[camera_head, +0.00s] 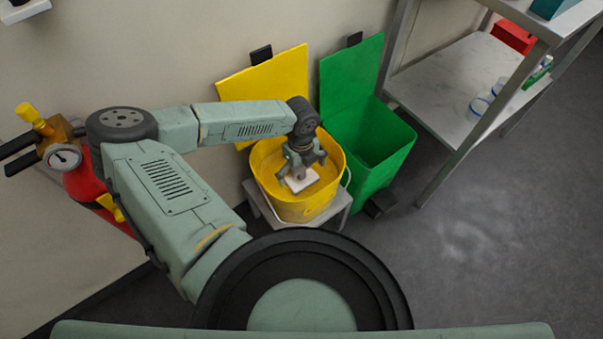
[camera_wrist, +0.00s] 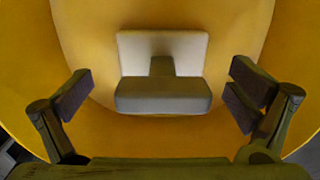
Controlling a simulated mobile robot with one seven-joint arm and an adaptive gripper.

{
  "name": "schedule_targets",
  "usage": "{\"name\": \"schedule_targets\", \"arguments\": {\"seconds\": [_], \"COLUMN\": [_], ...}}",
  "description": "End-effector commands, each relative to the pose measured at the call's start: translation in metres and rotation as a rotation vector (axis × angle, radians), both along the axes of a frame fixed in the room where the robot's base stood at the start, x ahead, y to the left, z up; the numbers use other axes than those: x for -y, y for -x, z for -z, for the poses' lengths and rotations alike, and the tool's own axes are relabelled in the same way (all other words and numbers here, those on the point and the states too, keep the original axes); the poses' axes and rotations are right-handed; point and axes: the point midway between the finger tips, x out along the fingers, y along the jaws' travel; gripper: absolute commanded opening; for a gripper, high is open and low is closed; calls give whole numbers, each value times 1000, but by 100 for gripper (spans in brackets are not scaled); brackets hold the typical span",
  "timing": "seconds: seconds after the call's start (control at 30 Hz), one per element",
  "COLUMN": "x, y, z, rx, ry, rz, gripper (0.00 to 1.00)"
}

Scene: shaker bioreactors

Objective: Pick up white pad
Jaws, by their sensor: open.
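The white pad (camera_head: 300,180) is in the yellow bucket (camera_head: 265,180), partly covered by my gripper in the head view. In the wrist view the white pad (camera_wrist: 137,52) is a flat pale plate with a thicker grey-white block along its near edge and a darker upright piece in the middle. My gripper (camera_head: 299,167) reaches down into the bucket over the pad. In the wrist view my gripper (camera_wrist: 160,92) is open, with one finger on each side of the pad and a clear gap to both. I cannot tell how high the fingertips are above it.
The yellow bucket wall surrounds my gripper; the bucket stands on a small grey stool (camera_head: 339,217). A green bin (camera_head: 385,160) with raised lid is close on the right, a yellow lid (camera_head: 270,85) behind. A metal shelf (camera_head: 440,85) is at right, a red extinguisher (camera_head: 84,182) at left.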

Motion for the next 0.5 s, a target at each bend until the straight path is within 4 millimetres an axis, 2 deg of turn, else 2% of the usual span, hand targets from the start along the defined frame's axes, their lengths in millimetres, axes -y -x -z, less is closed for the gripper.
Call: {"name": "schedule_targets", "arguments": {"seconds": [0.2, 0.5], "x": [3, 2], "y": [0, -1], "z": [26, 30], "rx": [0, 1], "ry": [1, 1], "rz": [1, 1], "gripper": [100, 98]}}
